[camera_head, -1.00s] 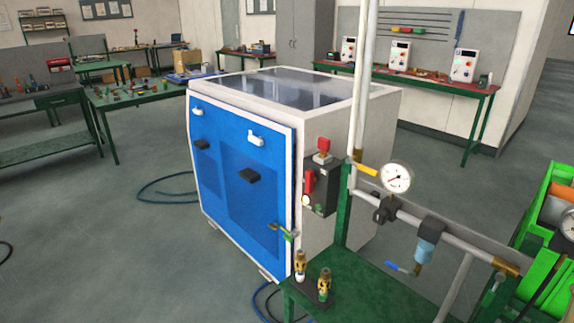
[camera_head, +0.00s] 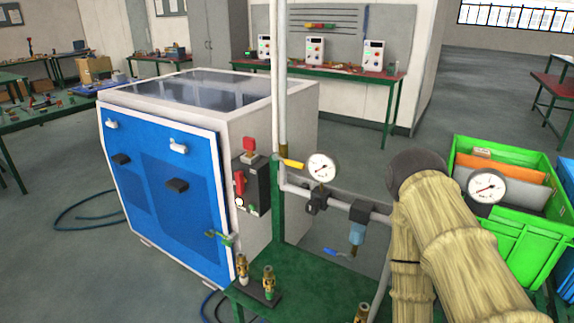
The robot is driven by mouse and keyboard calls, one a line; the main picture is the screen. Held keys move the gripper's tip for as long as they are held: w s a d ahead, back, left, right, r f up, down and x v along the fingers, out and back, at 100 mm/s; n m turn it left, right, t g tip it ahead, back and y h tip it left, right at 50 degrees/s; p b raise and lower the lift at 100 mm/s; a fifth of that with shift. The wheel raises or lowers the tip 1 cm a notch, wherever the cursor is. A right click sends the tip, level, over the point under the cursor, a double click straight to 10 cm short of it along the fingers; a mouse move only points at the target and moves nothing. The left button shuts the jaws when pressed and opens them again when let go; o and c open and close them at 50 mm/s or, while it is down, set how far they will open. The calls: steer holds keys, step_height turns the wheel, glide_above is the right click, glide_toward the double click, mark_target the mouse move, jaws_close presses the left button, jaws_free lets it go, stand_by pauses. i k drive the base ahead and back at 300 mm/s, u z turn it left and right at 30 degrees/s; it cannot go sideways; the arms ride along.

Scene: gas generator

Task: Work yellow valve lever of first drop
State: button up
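The yellow valve lever (camera_head: 292,163) is a small flat handle on the pale vertical pipe (camera_head: 279,90), left of a round white gauge (camera_head: 321,167). It points to the right and slightly down, roughly across the pipe. Nothing touches it in the picture. A small blue lever (camera_head: 338,253) shows lower down, below a blue-bowled unit (camera_head: 357,234) on the horizontal pipe. My own arm, in a pale wrapped cover, fills the lower right, well to the right of the yellow lever. My gripper cannot be made out.
A blue-fronted machine (camera_head: 170,180) stands to the left of the pipe. A green bench (camera_head: 300,285) with brass fittings (camera_head: 268,280) lies below.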

mark_target(275, 157)
steer(key=z, duration=1.4)
steer(key=k, duration=1)
steer(key=u, duration=1.55)
steer(key=i, duration=0.5)
steer(key=z, duration=0.05)
